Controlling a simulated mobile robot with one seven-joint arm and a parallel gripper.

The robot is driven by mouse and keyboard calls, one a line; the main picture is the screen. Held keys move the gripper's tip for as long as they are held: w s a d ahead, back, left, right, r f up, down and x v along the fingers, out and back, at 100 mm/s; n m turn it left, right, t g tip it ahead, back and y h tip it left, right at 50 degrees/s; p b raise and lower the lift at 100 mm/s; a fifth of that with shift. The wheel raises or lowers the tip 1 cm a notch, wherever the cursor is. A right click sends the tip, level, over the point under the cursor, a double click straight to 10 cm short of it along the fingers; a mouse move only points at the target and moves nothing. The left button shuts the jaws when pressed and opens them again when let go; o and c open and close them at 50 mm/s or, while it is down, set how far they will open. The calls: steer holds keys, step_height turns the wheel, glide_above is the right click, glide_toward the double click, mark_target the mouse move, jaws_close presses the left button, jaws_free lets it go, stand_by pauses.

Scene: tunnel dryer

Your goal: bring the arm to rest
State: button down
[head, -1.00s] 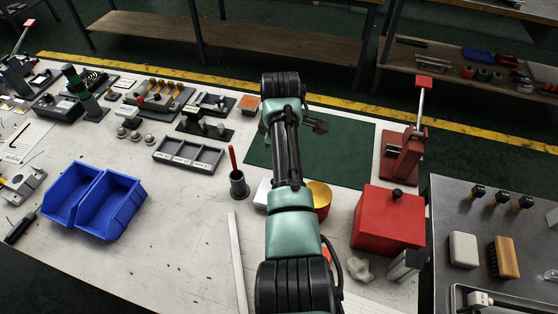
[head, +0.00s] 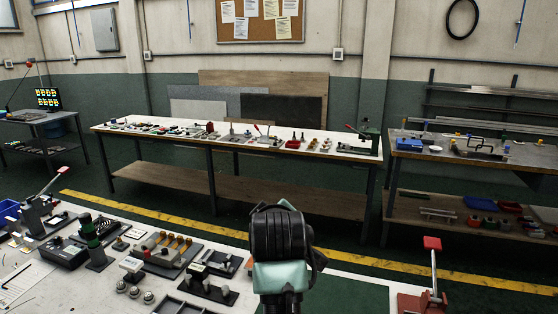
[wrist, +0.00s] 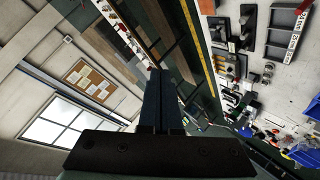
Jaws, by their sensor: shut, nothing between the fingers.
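My arm (head: 281,268) rises from the bottom middle of the head view, its dark upper joint in front of the near bench's back edge. My gripper's fingers are not visible in the head view. In the wrist view my gripper (wrist: 163,76) shows two dark fingers side by side, closed together with nothing between them. The wrist view is tilted, with the wall and window on the left and the bench top on the right. The fingers appear clear of the bench and its objects.
The near bench (head: 60,290) holds a green-topped device (head: 92,240), a panel with orange parts (head: 165,250) and a red-handled press (head: 432,280). A yellow floor line (head: 200,231) and a long back bench (head: 230,141) lie beyond. Open floor separates the benches.

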steer(key=s+r+m+t, duration=0.1)
steer(key=s+r+t, duration=0.1)
steer(key=r, duration=0.4)
steer(key=s+r+m+t, duration=0.2)
steer(key=r+t, duration=0.1)
steer(key=r, duration=0.4)
steer(key=s+d+r+m+t, duration=0.1)
steer(key=s+r+m+t, duration=0.5)
steer(key=s+r, duration=1.5)
steer(key=s+t, duration=0.2)
steer(key=t, duration=0.2)
steer(key=shift+s+d+m+h, duration=0.15)
steer(key=shift+s+m+h, duration=0.05)
steer(key=shift+m+h, duration=0.1)
